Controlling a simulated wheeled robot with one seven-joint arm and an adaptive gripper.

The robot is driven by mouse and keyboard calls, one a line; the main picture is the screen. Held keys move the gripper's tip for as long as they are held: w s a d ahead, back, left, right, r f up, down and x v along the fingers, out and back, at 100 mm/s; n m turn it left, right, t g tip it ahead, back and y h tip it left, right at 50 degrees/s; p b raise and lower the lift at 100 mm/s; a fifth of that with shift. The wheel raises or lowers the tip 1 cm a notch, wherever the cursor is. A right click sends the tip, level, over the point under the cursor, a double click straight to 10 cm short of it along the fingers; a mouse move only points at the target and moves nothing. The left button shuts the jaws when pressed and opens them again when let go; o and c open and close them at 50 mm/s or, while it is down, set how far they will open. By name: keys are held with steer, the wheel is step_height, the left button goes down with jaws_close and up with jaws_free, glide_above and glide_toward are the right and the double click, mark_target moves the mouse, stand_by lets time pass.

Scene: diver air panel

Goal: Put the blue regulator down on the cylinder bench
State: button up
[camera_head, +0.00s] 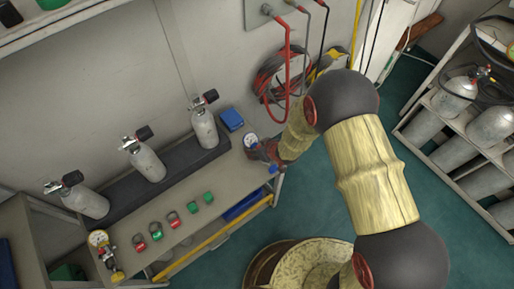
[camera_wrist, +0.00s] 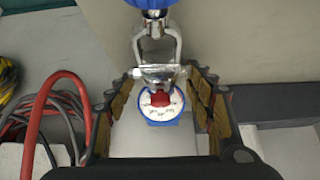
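The blue regulator has a blue knob (camera_wrist: 150,3), a metal yoke and a white-faced gauge with a blue rim (camera_wrist: 160,106). My gripper (camera_wrist: 160,74) is shut on its metal body, with a fingertip at each side. In the head view, my gripper (camera_head: 263,153) is by the right end of the cylinder bench (camera_head: 190,190). My fingers hide part of the regulator. I cannot tell whether it touches the bench.
Several grey cylinders (camera_head: 147,163) lean on a dark rack along the bench's back. Red hoses (camera_head: 285,70) hang behind my gripper. The bench front right looks clear.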

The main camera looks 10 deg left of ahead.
steer(key=o, duration=0.5)
steer(key=shift+o, duration=0.2)
steer(key=v, duration=1.2)
stand_by(0.4)
